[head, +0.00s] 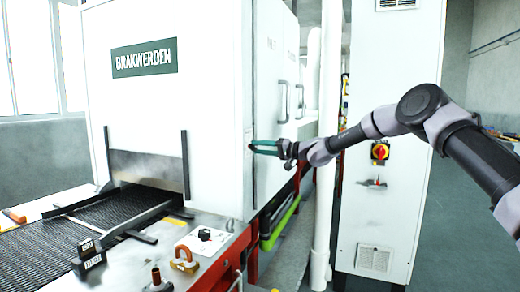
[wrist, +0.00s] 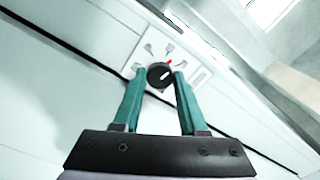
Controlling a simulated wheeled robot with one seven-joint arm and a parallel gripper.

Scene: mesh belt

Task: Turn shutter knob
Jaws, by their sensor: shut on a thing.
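The shutter knob (wrist: 160,75) is a round black knob with a red mark and a pale pointer line. It sits on a pale plate (wrist: 150,48) with small printed symbols, fixed to the white machine's side. My gripper (wrist: 160,78) has green fingers, one on each side of the knob, with the tips closed against it. In the head view my gripper (head: 252,148) reaches left to the side of the white machine (head: 215,110) labelled BRAKWERDEN. The knob itself is hard to make out there.
A white cabinet (head: 395,60) with a red and yellow switch (head: 380,151) stands behind my arm.

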